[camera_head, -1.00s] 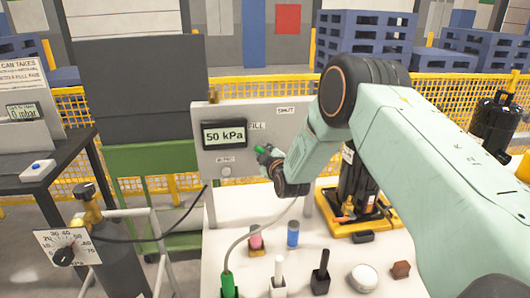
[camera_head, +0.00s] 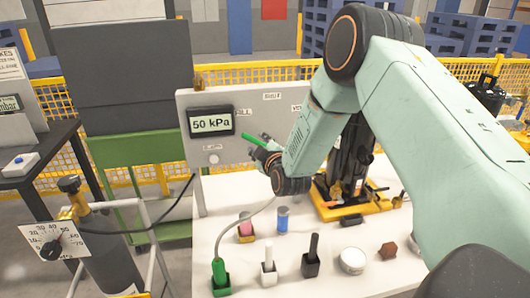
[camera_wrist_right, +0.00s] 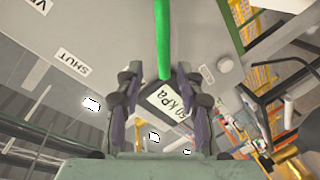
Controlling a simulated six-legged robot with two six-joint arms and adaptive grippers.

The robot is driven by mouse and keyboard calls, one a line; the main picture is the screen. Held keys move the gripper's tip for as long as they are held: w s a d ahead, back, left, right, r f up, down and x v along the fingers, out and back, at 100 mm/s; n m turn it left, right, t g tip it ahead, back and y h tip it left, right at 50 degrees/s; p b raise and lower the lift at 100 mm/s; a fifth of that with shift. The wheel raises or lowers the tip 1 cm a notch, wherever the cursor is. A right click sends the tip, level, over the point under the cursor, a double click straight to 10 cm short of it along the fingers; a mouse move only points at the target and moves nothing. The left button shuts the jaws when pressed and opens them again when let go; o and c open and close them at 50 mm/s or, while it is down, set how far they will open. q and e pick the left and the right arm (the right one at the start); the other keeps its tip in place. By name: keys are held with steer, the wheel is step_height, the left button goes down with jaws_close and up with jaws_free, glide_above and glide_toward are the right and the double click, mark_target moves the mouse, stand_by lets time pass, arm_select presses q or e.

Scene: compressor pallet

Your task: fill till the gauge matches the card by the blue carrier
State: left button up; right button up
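A grey panel (camera_head: 262,120) carries a display (camera_head: 211,122) reading 50 kPa, with paper labels beside it. The display also shows in the right wrist view (camera_wrist_right: 172,101). A green lever (camera_head: 254,142) sticks out near the display, on the FILL label's side. My right gripper (camera_head: 268,158) is at this lever. In the wrist view the lever (camera_wrist_right: 163,40) lies between the fingertips (camera_wrist_right: 160,74), with gaps visible beside it. A blue cylinder (camera_head: 283,220) stands on the white table; I see no readable card beside it. My left gripper is out of view.
The white table (camera_head: 330,275) also holds a pink cylinder (camera_head: 246,228), a green-based hose fitting (camera_head: 220,278), white and black handled blocks, a round tin (camera_head: 352,260) and a yellow-based machine (camera_head: 350,205). A gas bottle with a dial (camera_head: 52,243) stands at left.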

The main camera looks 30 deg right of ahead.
steer(key=v, duration=0.5)
steer(key=shift+s, duration=0.25)
steer(key=shift+w, duration=0.1)
